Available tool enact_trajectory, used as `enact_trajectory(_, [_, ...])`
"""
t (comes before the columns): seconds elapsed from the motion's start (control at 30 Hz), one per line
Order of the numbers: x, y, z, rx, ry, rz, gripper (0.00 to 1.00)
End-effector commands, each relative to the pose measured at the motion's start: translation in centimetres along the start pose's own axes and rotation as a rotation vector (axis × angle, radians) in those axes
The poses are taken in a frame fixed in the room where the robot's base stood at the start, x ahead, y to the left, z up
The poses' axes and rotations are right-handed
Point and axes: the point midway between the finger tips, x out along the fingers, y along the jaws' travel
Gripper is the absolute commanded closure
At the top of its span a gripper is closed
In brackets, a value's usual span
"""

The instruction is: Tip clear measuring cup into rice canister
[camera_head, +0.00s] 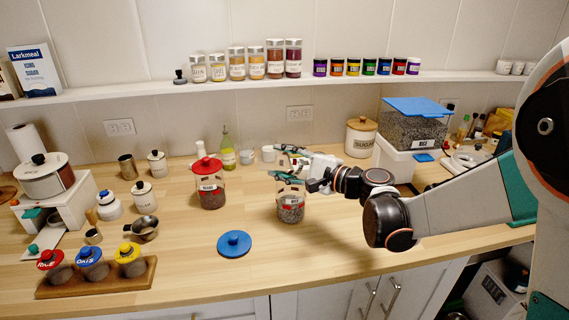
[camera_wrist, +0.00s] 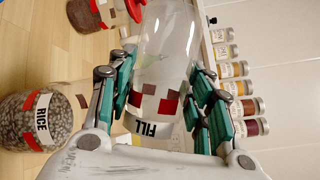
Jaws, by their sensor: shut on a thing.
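The rice canister (camera_head: 291,211) is a clear jar on the wooden counter, part filled with speckled grey grains. Its RICE label faces the front in the wrist view (camera_wrist: 38,120), and no lid shows on it. My gripper (camera_head: 290,175), also in the wrist view (camera_wrist: 165,95), is shut on the clear measuring cup (camera_wrist: 165,50), with teal fingers on both sides of it. The cup has red marks and the word FILL. It appears tipped sideways close above the canister. I see no grains in it, but glare and the fingers hide part of its inside.
A blue lid (camera_head: 234,243) lies on the counter in front. A red-lidded jar (camera_head: 209,187) stands left of the canister. A sugar canister (camera_head: 361,137) and a blue-lidded bin (camera_head: 414,125) stand behind right. A three-jar rack (camera_head: 98,283) sits front left.

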Motion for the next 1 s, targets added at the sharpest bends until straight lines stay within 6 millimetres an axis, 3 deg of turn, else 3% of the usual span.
enact_trajectory(0.27, [-0.1,-0.6,0.3,-0.001,0.000,0.000,0.86])
enact_trajectory(0.73, [-0.3,-3.5,1.7,-0.001,0.000,0.000,0.86])
enact_trajectory(1.0, [-0.3,-3.6,1.7,-0.001,0.000,0.000,0.86])
